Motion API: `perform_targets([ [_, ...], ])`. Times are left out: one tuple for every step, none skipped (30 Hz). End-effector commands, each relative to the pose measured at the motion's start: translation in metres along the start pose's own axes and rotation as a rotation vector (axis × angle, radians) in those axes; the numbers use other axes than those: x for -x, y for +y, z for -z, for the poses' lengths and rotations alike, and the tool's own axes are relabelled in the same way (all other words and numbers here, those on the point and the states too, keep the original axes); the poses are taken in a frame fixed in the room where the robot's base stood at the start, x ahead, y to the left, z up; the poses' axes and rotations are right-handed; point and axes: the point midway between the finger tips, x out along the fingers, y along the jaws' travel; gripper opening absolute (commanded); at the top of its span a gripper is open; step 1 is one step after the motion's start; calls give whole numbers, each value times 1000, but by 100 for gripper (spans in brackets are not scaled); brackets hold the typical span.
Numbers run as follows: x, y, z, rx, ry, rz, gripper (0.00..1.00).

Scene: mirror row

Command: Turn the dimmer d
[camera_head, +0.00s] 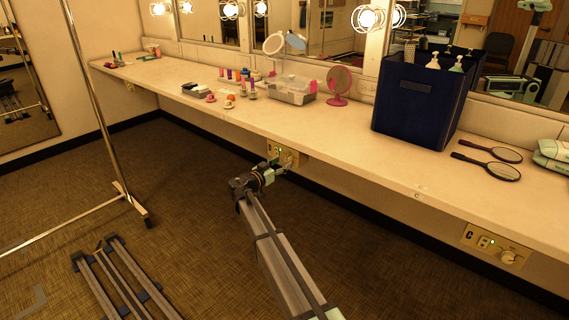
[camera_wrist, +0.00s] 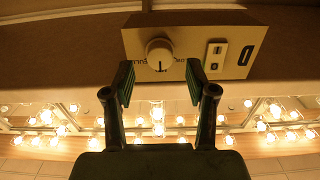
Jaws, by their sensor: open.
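A beige dimmer panel (camera_wrist: 228,42) on the counter's front face is close ahead in the wrist view, which shows the room upside down. Its round pale knob (camera_wrist: 159,54) bears a dark pointer line. A small switch (camera_wrist: 216,56) and a dark letter that looks like a D sit to the right. My gripper (camera_wrist: 160,84) is open and empty. Its fingertips lie on either side of the knob's line, apart from it as far as I can tell. In the head view my gripper (camera_head: 278,169) is at this panel (camera_head: 291,157) and hides part of it.
Another panel, marked C (camera_head: 490,243), is further right under the long white counter (camera_head: 330,135). A metal clothes rack (camera_head: 98,110) stands left.

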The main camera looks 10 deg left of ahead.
Motion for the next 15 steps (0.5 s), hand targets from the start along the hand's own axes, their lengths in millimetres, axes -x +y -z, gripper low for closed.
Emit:
perform_targets([
  [-7,-1,0,0,0,-1,57],
  [-10,-1,0,0,0,-1,57],
  [-14,-1,0,0,0,-1,57],
  [-16,-1,0,0,0,-1,57],
  [-18,0,0,0,0,-1,57],
  [-20,0,0,0,0,0,57],
  [-21,0,0,1,0,0,57],
  [-22,0,0,1,0,0,57],
  [-23,0,0,1,0,0,57],
  [-23,0,0,1,0,1,57],
  [-23,0,0,1,0,1,57],
  [-23,0,0,1,0,1,57],
  [-23,0,0,1,0,1,57],
  [-23,0,0,1,0,1,57],
  [-23,0,0,1,0,1,57],
])
